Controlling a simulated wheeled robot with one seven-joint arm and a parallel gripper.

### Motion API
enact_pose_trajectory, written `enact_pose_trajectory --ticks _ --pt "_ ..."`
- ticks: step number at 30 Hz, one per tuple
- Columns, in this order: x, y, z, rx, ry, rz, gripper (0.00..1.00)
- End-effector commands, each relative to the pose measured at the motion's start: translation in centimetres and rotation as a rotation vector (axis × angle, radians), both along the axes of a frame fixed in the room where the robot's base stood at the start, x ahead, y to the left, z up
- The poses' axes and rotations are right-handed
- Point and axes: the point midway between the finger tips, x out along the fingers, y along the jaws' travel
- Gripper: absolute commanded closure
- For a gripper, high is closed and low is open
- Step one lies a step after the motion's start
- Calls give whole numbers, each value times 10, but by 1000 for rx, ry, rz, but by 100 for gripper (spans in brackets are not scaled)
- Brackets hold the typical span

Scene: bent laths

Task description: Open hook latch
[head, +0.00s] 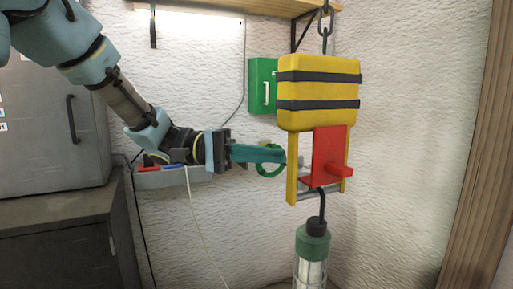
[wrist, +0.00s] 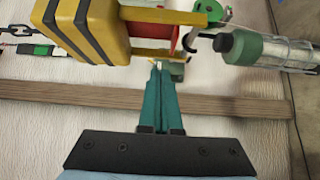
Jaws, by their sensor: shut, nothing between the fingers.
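A yellow block with two black bands (head: 318,65) hangs from a chain in the head view. Below it are yellow side bars and a red latch plate (head: 328,145) with a red knob (head: 342,171). The block also shows in the wrist view (wrist: 97,30), with part of the red plate (wrist: 173,36). A black hook at the bottom carries a lamp with a green collar (head: 313,243). My gripper (head: 285,155) has teal fingers, shut and empty, just left of the yellow frame. Its tips (wrist: 160,68) point toward the frame; whether they touch it is unclear.
A green wall box (head: 261,88) hangs behind the block, and a shelf (head: 240,8) is above. A grey cabinet (head: 45,120) stands at left and a wooden post (head: 468,160) at right. The space right of the latch is clear.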

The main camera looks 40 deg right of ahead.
Motion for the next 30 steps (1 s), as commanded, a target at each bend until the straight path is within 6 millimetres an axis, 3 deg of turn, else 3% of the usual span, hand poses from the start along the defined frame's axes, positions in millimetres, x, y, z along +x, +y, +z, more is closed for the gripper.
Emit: enact_pose_trajectory --ticks 7,13,30 --pt "-47 -23 4 3 1 -5 100" --pt "-72 -14 3 3 1 -1 100" --pt "-83 -10 -2 5 13 0 100"
